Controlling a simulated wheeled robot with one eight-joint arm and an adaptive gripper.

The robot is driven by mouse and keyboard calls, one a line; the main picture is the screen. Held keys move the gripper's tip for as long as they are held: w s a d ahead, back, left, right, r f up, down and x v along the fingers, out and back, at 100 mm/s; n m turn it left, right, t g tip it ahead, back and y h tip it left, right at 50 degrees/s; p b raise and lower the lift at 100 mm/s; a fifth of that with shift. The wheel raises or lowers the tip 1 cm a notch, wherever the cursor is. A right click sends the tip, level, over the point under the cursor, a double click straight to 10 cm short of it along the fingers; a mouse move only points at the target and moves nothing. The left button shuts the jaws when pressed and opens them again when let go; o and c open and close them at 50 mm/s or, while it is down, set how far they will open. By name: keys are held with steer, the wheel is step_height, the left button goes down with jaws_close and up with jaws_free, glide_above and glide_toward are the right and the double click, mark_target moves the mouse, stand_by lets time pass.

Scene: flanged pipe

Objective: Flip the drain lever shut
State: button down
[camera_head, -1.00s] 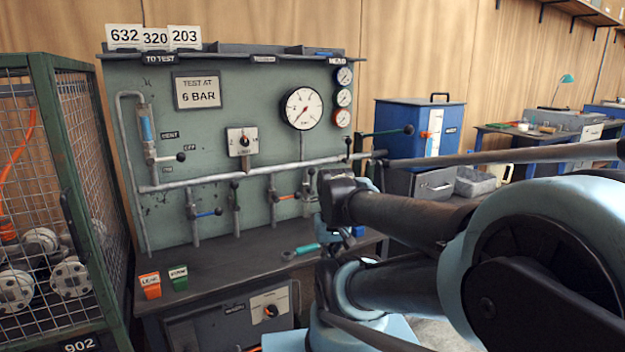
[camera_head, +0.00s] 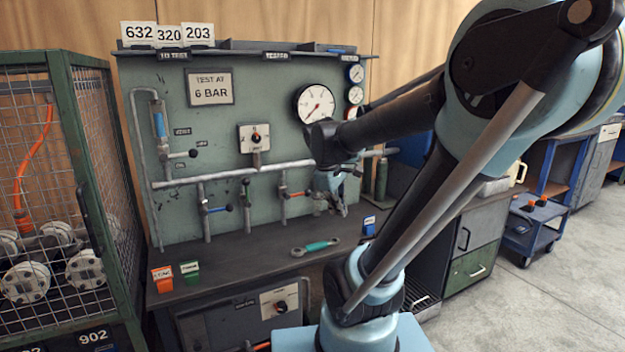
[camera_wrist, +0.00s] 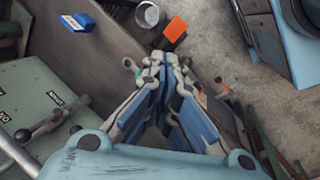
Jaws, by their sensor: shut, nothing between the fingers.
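The green test panel (camera_head: 225,130) carries several lever valves below its horizontal pipe (camera_head: 225,176). A blue-handled lever (camera_head: 217,210), a dark upright lever (camera_head: 246,190) and an orange-handled lever (camera_head: 298,194) show in the head view. I cannot read which lever is the drain one. My gripper (camera_head: 338,200) is at the right end of the panel, partly hidden by my arm. In the wrist view, my gripper (camera_wrist: 157,60) has its fingertips together and is empty. A metal valve with a lever (camera_wrist: 48,122) lies left of the fingers there, apart from them.
The bench holds a teal-handled wrench (camera_head: 316,246), an orange block (camera_head: 162,279), a green block (camera_head: 190,271) and a blue block (camera_head: 369,225). The wire cage (camera_head: 60,200) stands at left. The wrist view shows a metal cup (camera_wrist: 150,14) and an orange block (camera_wrist: 175,28).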

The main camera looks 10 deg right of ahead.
steer(key=w+a+r+n+h, duration=0.1)
steer(key=w+a+n, duration=0.3)
steer(key=w, duration=0.5)
steer(key=w+a+r+n+t+h, duration=0.1)
steer(key=w+a+n, duration=0.3)
steer(key=w, duration=0.5)
steer(key=w+a+r+n+t+h, duration=0.1)
steer(key=w+a+r+n+h, duration=0.1)
steer(key=w+n, duration=0.4)
steer(key=w+a+r, duration=0.1)
steer(key=w+a, duration=0.1)
steer(key=shift+w+r+n+h, duration=0.35)
steer(key=shift+w+n+h, duration=0.05)
steer(key=x, duration=0.4)
steer(key=d+r+x, duration=0.1)
steer(key=x, duration=0.3)
steer(key=w+x, duration=0.1)
steer(key=x, duration=0.3)
steer(key=shift+d+r, duration=0.15)
steer(key=shift+r, duration=0.15)
steer(key=shift+w+d, duration=0.3)
steer(key=shift+d, duration=0.25)
